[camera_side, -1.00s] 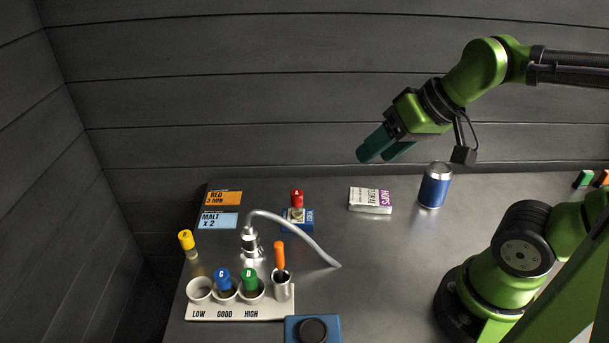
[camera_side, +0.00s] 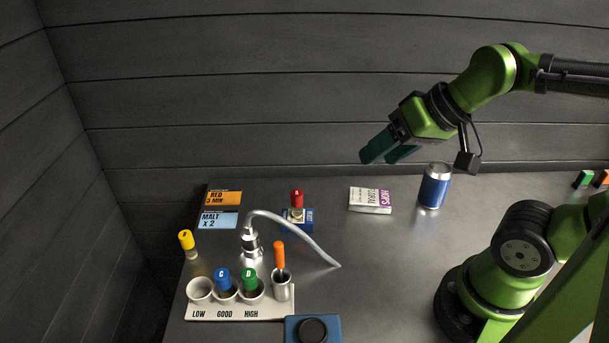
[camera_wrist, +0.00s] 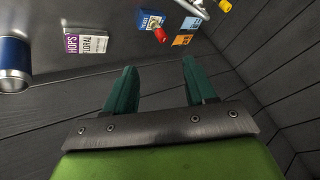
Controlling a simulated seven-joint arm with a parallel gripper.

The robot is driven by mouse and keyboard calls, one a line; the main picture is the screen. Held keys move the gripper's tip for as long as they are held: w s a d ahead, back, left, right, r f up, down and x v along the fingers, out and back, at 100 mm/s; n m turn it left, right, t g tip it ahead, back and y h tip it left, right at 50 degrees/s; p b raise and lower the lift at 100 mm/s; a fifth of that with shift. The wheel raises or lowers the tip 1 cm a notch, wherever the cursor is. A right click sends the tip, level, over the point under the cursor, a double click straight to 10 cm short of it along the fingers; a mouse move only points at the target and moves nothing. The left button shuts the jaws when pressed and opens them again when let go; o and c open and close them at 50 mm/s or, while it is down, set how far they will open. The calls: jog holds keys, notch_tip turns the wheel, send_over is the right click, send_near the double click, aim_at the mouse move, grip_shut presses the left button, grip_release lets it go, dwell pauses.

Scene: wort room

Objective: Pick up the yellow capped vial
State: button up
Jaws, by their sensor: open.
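The yellow capped vial (camera_side: 187,242) stands near the left edge of the table in the side view, behind the rack's left end. Its yellow cap also shows at the top edge of the wrist view (camera_wrist: 225,5). My gripper (camera_side: 378,152) is open and empty, high above the back of the table, far to the right of the vial. In the wrist view its two green fingers (camera_wrist: 155,80) are apart with nothing between them.
A rack (camera_side: 240,310) holds blue and green capped vials. A grey curved tube (camera_side: 290,230) arches behind it. A blue box with a black knob (camera_side: 291,331) is in front.

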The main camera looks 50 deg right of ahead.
jog(key=n+g+y, duration=0.2)
jog(key=n+g, duration=0.3)
jog(key=n, duration=1)
send_near(185, 246)
jog(key=x, duration=0.7)
jog(key=w+x, duration=0.1)
jog(key=x, duration=0.3)
jog(key=shift+d+f, duration=0.15)
jog(key=shift+d, duration=0.2)
jog(key=shift+c, duration=0.2)
jog(key=c, duration=1)
